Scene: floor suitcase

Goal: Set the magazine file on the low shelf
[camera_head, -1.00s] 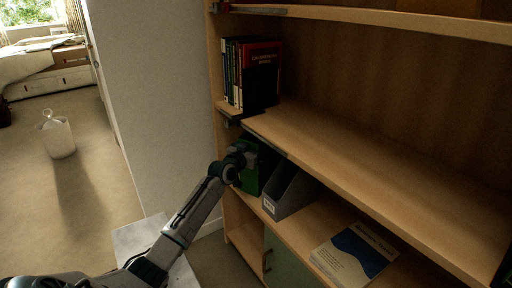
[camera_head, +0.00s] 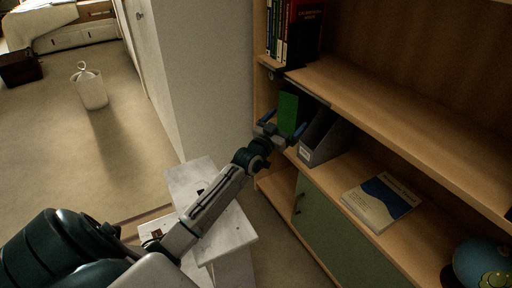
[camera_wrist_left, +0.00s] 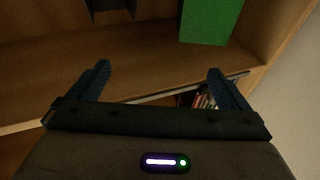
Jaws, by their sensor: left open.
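A green upright block (camera_head: 288,108), its exact kind hard to tell, stands on the low shelf (camera_head: 334,170) near its left end. It also shows in the left wrist view (camera_wrist_left: 211,20). A grey magazine file (camera_head: 322,138) with a pale label stands on the same shelf, to its right. In the wrist view only the bottom of the grey file (camera_wrist_left: 106,9) shows at the top edge. My left gripper (camera_head: 283,121) is open and empty at the shelf front, before the green block. Its blue fingers (camera_wrist_left: 160,82) are spread apart with nothing between them. My right gripper is out of view.
The upper shelf board (camera_head: 400,120) overhangs the low shelf, with several books (camera_head: 292,35) at its left end. A blue-and-white book (camera_head: 382,202) lies on the low shelf, with a blue globe-like object (camera_head: 482,262) farther right. A green cabinet door (camera_head: 335,232) is below.

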